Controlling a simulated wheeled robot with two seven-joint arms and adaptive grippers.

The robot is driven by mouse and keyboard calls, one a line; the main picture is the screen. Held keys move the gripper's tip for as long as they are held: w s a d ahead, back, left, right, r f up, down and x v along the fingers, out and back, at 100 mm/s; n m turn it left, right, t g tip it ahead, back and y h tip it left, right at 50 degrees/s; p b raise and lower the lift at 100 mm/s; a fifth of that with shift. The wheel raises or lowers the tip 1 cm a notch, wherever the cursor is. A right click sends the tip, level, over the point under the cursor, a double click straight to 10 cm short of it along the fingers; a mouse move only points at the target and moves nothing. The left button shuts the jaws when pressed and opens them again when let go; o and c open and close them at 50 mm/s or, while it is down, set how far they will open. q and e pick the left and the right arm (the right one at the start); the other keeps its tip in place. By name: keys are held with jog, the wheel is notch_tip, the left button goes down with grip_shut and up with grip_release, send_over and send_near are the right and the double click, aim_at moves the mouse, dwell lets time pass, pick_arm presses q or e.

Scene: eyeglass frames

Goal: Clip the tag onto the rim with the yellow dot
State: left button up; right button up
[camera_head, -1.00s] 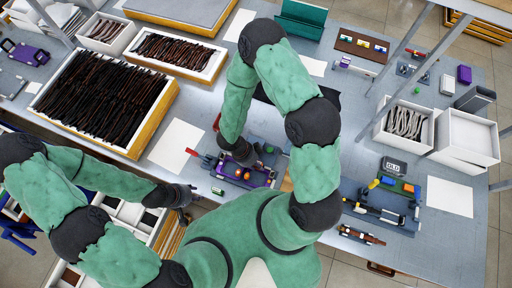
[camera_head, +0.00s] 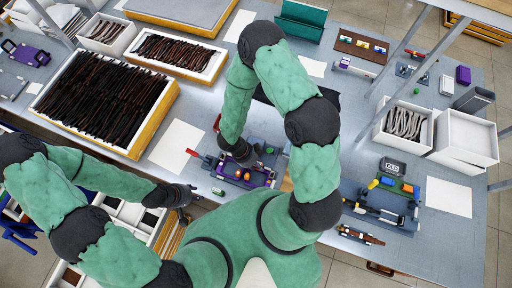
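A purple piece (camera_head: 256,180) with small orange spots lies on the dark work fixture (camera_head: 268,160) in front of me; it may be the eyeglass frame, but it is too small to tell. I cannot make out a yellow dot on a rim. A small white-and-green item (camera_head: 218,191) lies left of the fixture; I cannot tell whether it is the tag. My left gripper (camera_head: 193,194) is at the table's front edge, left of that item, its fingers too small to read. My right gripper (camera_head: 245,158) hangs over the fixture, its fingertips mostly hidden.
A red-handled tool (camera_head: 194,153) lies left of the fixture. White paper (camera_head: 175,146) and a tray of dark eyeglass frames (camera_head: 158,92) are farther left. A second fixture (camera_head: 380,202) with coloured blocks stands right, beside white bins (camera_head: 466,140).

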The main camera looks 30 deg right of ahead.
jog(key=shift+f+b, duration=0.95)
jog(key=shift+f, duration=0.45)
dwell(0.8)
jog(key=o, duration=0.9)
jog(key=shift+o, duration=0.2)
jog(key=shift+r, duration=0.1)
jog(key=p+v, duration=0.7)
dwell(0.4)
dwell(0.5)
